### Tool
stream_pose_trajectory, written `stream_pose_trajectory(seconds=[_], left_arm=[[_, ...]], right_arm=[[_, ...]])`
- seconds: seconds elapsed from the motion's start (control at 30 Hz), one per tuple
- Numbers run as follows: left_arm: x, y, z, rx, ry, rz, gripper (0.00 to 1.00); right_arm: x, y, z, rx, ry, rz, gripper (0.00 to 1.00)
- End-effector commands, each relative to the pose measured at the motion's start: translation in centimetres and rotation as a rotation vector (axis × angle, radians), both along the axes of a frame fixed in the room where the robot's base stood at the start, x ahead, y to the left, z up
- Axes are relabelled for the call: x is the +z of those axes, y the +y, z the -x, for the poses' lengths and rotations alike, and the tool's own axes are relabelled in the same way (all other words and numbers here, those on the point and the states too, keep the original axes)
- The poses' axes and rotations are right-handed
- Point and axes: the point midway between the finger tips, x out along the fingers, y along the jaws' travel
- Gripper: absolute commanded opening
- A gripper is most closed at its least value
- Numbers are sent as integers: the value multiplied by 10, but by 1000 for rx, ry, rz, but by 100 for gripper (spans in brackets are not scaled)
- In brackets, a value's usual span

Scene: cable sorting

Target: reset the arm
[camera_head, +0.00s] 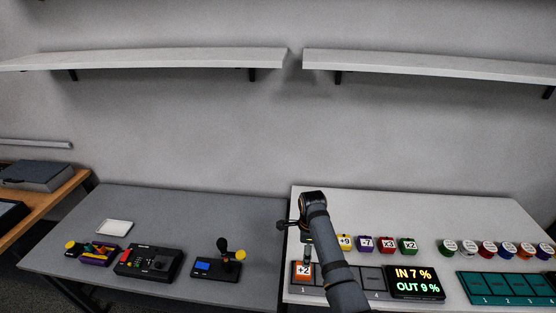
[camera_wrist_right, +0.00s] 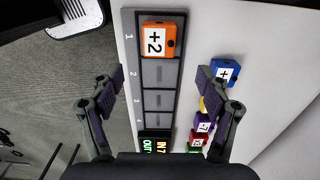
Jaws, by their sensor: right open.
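My right arm reaches up over the right table in the head view, and its gripper (camera_head: 300,232) is above the left end of the slot tray. In the right wrist view the gripper (camera_wrist_right: 167,90) is open, with its two fingers wide apart and nothing between them. An orange +2 block (camera_head: 303,271) sits in slot 1 of the tray; it also shows in the right wrist view (camera_wrist_right: 158,40), apart from the fingers. My left gripper is not in view.
The slot tray (camera_wrist_right: 129,60) has other slots empty. A display (camera_head: 415,281) reads IN 7 %, OUT 9 %. Yellow (camera_head: 344,242), purple (camera_head: 365,243), red (camera_head: 387,244) and green (camera_head: 407,245) blocks stand behind. A blue block (camera_wrist_right: 225,72) is beside the tray. Devices (camera_head: 150,262) occupy the left table.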

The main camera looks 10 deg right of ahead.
Motion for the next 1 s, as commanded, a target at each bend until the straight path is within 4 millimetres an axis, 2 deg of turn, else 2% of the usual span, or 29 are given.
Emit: stream_pose_trajectory(seconds=[0.07,0.17,0.23,0.33,0.4,0.6,0.8,1.0], left_arm=[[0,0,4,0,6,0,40],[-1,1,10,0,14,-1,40],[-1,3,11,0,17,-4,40],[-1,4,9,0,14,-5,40],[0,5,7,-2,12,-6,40],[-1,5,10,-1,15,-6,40],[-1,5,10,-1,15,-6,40],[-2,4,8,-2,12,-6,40]], right_arm=[[-4,-4,6,31,-4,2,77],[-17,-21,30,191,-31,13,77],[-26,-39,60,394,-63,37,77],[-26,-60,103,714,-107,91,77],[-21,-68,128,900,-124,128,77],[1,-79,181,1310,-145,221,77],[27,-80,219,1628,-150,296,77],[51,-77,248,1884,-146,360,77]])
